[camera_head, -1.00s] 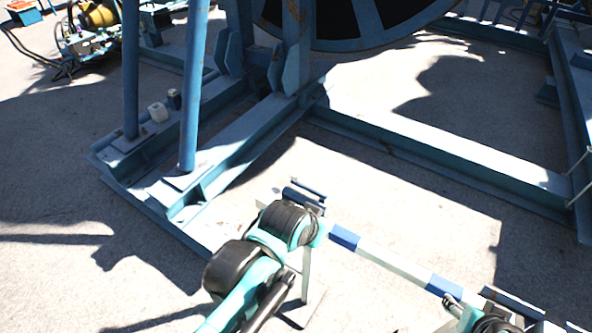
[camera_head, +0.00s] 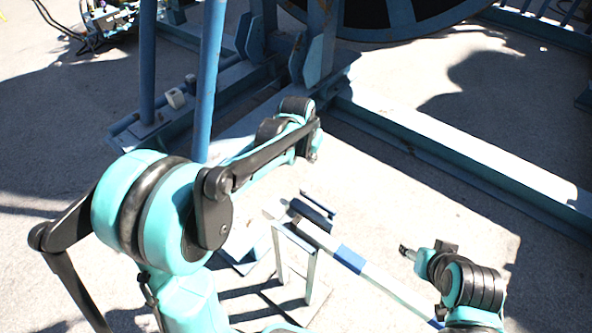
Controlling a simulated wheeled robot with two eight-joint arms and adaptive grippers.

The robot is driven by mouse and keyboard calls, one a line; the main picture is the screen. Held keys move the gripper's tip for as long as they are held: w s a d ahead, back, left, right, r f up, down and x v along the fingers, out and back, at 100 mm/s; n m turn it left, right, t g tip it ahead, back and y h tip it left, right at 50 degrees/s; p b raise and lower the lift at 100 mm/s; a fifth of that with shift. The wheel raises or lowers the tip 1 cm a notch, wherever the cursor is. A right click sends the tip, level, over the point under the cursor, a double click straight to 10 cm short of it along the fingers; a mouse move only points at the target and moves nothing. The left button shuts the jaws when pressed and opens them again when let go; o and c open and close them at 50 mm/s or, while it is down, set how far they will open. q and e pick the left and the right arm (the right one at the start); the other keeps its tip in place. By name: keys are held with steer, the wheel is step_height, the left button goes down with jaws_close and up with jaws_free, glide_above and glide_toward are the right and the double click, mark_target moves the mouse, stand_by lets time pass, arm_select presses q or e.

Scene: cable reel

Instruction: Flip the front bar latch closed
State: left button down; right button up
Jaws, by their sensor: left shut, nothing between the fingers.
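The front bar (camera_head: 378,280), striped white and blue, runs diagonally across the lower middle. A dark blue latch piece (camera_head: 312,214) sits at its upper left end, above a pale stand (camera_head: 312,272). A thin blue rod lies along its upper side. I cannot tell whether the latch is open or closed. My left gripper (camera_head: 312,156) is small and shut at the end of the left arm, above and apart from the latch, with nothing seen in it. My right gripper (camera_head: 406,250) is a small dark tip to the right of the bar; its fingers are unclear.
A blue reel frame (camera_head: 470,160) with heavy floor beams stands behind the bar. Blue posts (camera_head: 210,80) rise at the left. A large dark reel (camera_head: 385,12) is at the top. Open ground lies between the beam and the bar.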

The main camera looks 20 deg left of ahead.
arm_select(q)
steer(key=shift+w+a+f, duration=0.1)
steer(key=shift+w+a, duration=0.05)
steer(key=shift+w, duration=0.05)
step_height(320, 180, down, 10)
steer(key=b, duration=0.4)
steer(key=shift+s, duration=0.3)
steer(key=shift+a, duration=0.1)
stand_by(0.5)
